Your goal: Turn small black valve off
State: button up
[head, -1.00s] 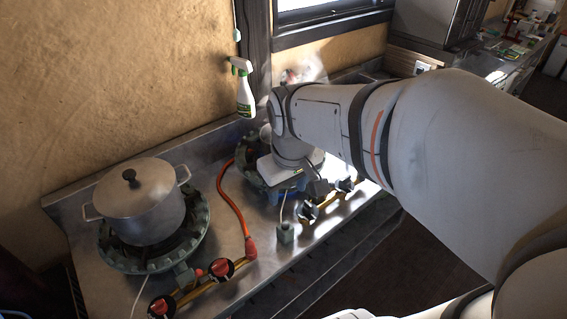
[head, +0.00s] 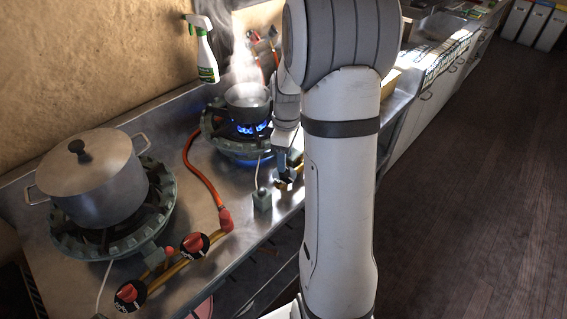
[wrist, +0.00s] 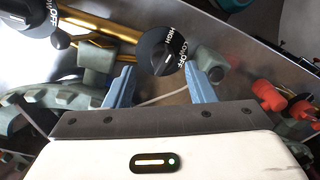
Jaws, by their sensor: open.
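In the wrist view, a round black valve knob (wrist: 160,50) with white HIGH, LOW and OFF markings lies between and just beyond the tips of my gripper (wrist: 158,82). The blue fingers are open, one on each side of it. I cannot tell whether they touch it. A second black knob (wrist: 32,18) marked OFF sits at the upper left, on the same brass pipe (wrist: 100,28). In the head view, my gripper (head: 287,168) is low at the counter's front edge by the lit burner (head: 235,140), largely hiding the black valves.
A small steaming pot (head: 247,103) stands over blue flames. A large lidded pot (head: 95,178) is on the left burner, with red-handled valves (head: 194,244) in front. An orange hose (head: 195,170) runs between burners. A spray bottle (head: 203,50) is by the wall.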

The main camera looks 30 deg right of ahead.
jog(key=shift+s+a+f, duration=0.1)
jog(key=shift+f, duration=1.7)
jog(key=shift+r, duration=0.1)
jog(key=c, duration=0.9)
jog(key=shift+c, duration=0.4)
